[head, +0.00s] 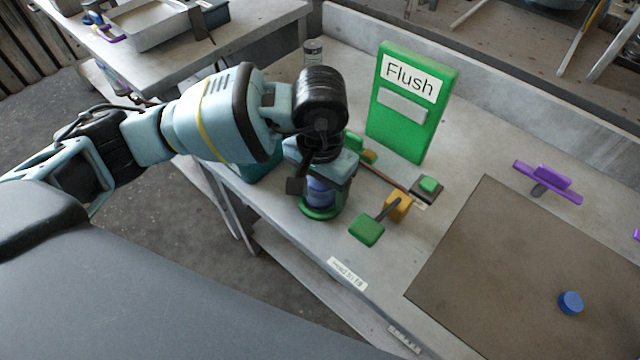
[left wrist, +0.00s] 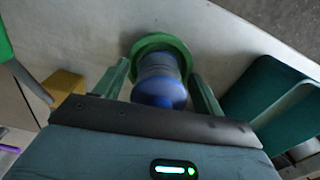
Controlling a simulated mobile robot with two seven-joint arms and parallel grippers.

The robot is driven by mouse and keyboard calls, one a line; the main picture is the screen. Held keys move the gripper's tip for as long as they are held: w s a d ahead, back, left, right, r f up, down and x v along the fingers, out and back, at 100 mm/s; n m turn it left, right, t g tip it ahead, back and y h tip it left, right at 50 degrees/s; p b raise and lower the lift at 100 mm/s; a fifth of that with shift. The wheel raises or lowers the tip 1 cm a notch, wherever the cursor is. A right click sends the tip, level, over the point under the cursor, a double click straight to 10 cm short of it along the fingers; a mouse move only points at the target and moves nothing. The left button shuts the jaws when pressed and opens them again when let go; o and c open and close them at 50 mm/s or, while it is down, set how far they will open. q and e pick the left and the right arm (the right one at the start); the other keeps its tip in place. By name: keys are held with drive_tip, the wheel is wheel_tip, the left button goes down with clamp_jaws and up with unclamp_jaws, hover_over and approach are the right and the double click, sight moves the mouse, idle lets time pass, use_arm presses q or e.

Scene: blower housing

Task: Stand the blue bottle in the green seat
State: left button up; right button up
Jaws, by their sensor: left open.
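The blue bottle (head: 321,190) stands upright in the round green seat (head: 318,211) near the table's front edge. In the left wrist view the bottle (left wrist: 160,78) sits within the green ring (left wrist: 165,42). My left gripper (head: 315,186) is above and around the bottle, with its fingers open. In the left wrist view the fingers of my left gripper (left wrist: 163,85) lie on either side of the bottle with gaps. The gripper hides the bottle's upper part in the head view. My right gripper is not in view.
A green "Flush" panel (head: 408,105) stands behind the gripper. A green-and-orange lever (head: 368,228) is right of the seat. A brown mat (head: 500,260) carries a blue cap (head: 570,302). A purple handle (head: 547,183) lies behind it. A teal bin (left wrist: 262,95) is close beside the seat.

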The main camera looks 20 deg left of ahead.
use_arm(q)
wheel_tip(320, 180, up, 12)
drive_tip(key=shift+r+b, duration=0.1)
drive_tip(key=shift+b, duration=0.2)
idle(1.1)
drive_tip(key=shift+o, duration=0.3)
